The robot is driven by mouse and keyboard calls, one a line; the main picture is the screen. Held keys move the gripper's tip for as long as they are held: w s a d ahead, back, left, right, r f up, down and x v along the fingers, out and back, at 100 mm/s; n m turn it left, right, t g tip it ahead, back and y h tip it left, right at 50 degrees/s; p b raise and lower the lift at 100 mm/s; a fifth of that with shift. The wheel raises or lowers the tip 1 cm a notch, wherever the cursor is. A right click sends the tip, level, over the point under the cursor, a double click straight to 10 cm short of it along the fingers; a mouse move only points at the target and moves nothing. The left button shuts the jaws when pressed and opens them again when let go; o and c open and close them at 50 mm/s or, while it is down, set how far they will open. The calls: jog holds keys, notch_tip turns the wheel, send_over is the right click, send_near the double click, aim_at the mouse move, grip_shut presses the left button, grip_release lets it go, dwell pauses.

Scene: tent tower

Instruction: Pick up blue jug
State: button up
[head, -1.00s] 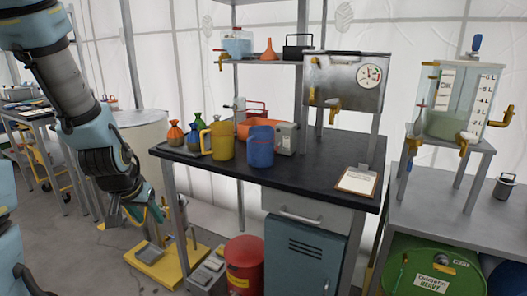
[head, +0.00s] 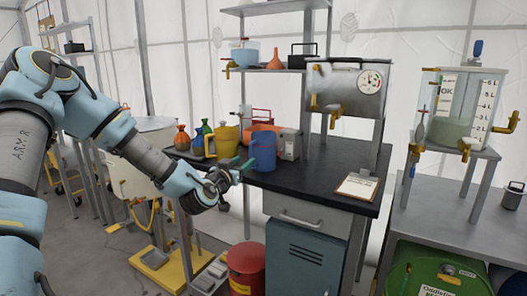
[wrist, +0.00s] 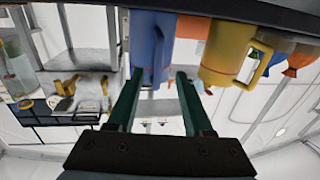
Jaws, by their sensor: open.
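The blue jug (head: 263,151) stands upright on the dark-topped bench (head: 315,187), to the right of a yellow jug (head: 227,141). My gripper (head: 240,167) is open and empty, at the bench's front edge just left of and in front of the blue jug. The wrist view is upside down. There the blue jug (wrist: 152,42) shows just beyond the fingertips of my gripper (wrist: 160,76), with its body toward the left finger. The yellow jug (wrist: 229,48) is right of the right finger. I cannot tell whether a finger touches the blue jug.
A grey box (head: 290,144) is close behind the blue jug to the right. A clipboard (head: 357,187) lies at the bench's right end. A red drum (head: 246,268) stands below the front edge.

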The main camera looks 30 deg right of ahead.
aim_at(250, 157)
jog(key=shift+p+x, duration=1)
jog(key=shift+x, duration=1.95)
jog(key=shift+f, duration=0.15)
jog(key=shift+c, duration=0.2)
grip_shut()
